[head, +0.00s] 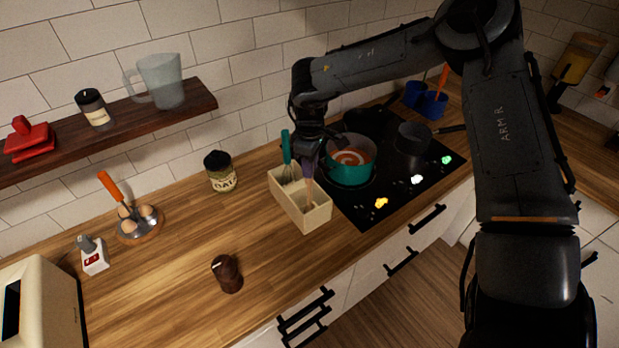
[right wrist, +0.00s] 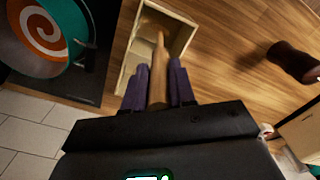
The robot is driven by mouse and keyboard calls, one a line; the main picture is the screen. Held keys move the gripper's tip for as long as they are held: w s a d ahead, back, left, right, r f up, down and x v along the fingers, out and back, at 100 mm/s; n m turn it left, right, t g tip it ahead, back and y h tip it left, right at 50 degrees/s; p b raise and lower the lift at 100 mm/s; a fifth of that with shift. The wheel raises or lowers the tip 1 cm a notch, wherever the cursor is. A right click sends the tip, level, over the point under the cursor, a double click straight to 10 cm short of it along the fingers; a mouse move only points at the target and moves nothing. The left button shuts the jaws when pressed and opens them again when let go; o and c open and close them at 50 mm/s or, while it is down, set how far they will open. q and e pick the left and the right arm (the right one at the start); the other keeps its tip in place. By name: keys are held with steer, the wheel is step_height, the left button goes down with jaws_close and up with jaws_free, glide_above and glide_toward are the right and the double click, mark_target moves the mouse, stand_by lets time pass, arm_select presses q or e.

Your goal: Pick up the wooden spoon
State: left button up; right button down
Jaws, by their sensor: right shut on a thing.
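The wooden spoon (right wrist: 158,75) stands in a light wooden utensil box, its lower end inside a compartment and its handle between my right fingers. It also shows in the head view (head: 309,192), mostly as a thin strip below the gripper. The utensil box (head: 318,217) stands on the counter left of the stove and shows in the right wrist view (right wrist: 188,37). My right gripper (head: 309,172), with purple fingertips, is shut on the spoon, above the box; the fingers flank the handle in the right wrist view (right wrist: 158,88). My left gripper is not in view.
A teal-handled whisk (head: 286,148) stands in the box's back compartment. A teal pot (head: 350,165) on the black stove (head: 400,190) is close to the right of the gripper.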

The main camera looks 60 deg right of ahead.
steer(key=shift+r, duration=0.1)
step_height(320, 180, up, 18)
stand_by(0.6)
step_height(320, 180, down, 18)
steer(key=shift+f, duration=0.1)
steer(key=shift+r, duration=1.05)
stand_by(0.4)
